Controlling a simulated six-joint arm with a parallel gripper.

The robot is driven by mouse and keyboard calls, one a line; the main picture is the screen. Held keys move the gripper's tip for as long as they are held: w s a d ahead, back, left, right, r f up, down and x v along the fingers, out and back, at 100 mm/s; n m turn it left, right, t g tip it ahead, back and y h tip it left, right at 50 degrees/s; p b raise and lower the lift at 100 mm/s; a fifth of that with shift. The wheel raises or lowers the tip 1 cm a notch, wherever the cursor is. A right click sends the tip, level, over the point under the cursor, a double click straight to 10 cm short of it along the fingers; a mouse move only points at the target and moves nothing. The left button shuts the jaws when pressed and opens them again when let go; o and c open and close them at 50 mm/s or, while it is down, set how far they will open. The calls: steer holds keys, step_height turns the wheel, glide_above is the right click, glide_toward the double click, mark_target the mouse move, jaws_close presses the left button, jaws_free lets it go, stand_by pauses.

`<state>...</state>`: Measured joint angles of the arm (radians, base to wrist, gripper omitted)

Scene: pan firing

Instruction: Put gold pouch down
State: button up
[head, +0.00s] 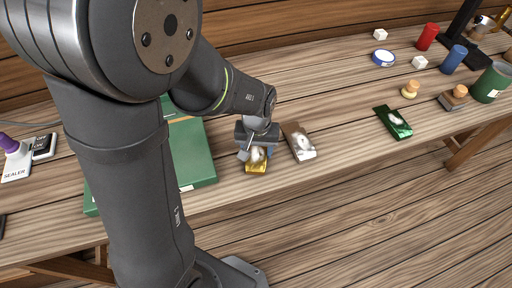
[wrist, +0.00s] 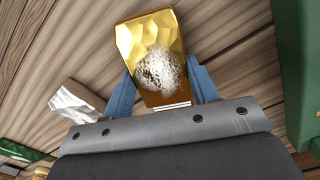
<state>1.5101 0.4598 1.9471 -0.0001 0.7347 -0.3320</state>
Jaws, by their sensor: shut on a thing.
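The gold pouch (head: 256,167) is between the fingers of my gripper (head: 256,153) in the head view, over the table's front part. In the wrist view the shiny gold pouch (wrist: 150,42) has a crinkled silvery patch on its face. The blue fingers of my gripper (wrist: 162,88) press on both its sides near its lower end. The head view does not clearly tell whether the pouch touches the table or hangs just above it.
A brown and silver pouch (head: 299,142) lies close to the right of my gripper. A green pouch (head: 393,122) lies further right. A green box (head: 196,155) stands to the left. Bare table (head: 345,140) lies between the brown and green pouches.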

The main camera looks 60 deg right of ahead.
mark_target(257, 152)
steer(key=shift+f, duration=0.1)
steer(key=o, duration=1)
step_height(257, 152, up, 12)
step_height(257, 152, down, 12)
steer(key=shift+r, duration=1.45)
